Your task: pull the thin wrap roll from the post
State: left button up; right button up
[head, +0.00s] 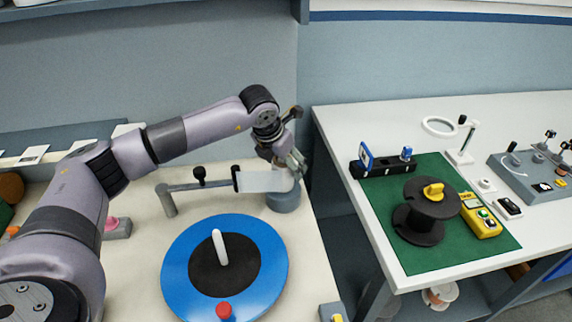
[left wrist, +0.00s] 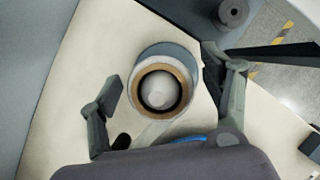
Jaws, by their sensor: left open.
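The thin wrap roll (left wrist: 184,74) shows end-on in the left wrist view, with a brown core ring around the pale rounded top of the post (left wrist: 160,90). In the head view the pale film (head: 262,182) stretches left from the roll, which is largely hidden by my left gripper (head: 291,160). A blue-grey cylindrical base (head: 283,203) stands below it. My left gripper (left wrist: 162,80) is open, with one finger on each side of the roll and a visible gap on both sides. My right gripper is not in view.
A blue turntable (head: 180,265) with a white peg and red knob is in front. Right, a separate table holds a green mat (head: 450,255) with a black spool (head: 420,215).

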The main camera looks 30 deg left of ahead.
pick_arm(q)
jog(key=shift+x, duration=1.2)
jog(key=shift+c, duration=0.9)
jog(key=c, duration=1.2)
jog(key=shift+o, duration=0.2)
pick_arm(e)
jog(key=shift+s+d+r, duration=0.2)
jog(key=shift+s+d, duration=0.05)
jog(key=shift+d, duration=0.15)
pick_arm(q)
jog(key=shift+r+p, duration=0.35)
jog(key=shift+r, duration=0.15)
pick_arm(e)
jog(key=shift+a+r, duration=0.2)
pick_arm(q)
jog(key=shift+r+p, duration=0.55)
jog(key=shift+r, duration=0.75)
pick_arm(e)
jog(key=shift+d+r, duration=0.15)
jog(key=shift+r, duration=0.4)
pick_arm(q)
jog(key=shift+b, duration=0.3)
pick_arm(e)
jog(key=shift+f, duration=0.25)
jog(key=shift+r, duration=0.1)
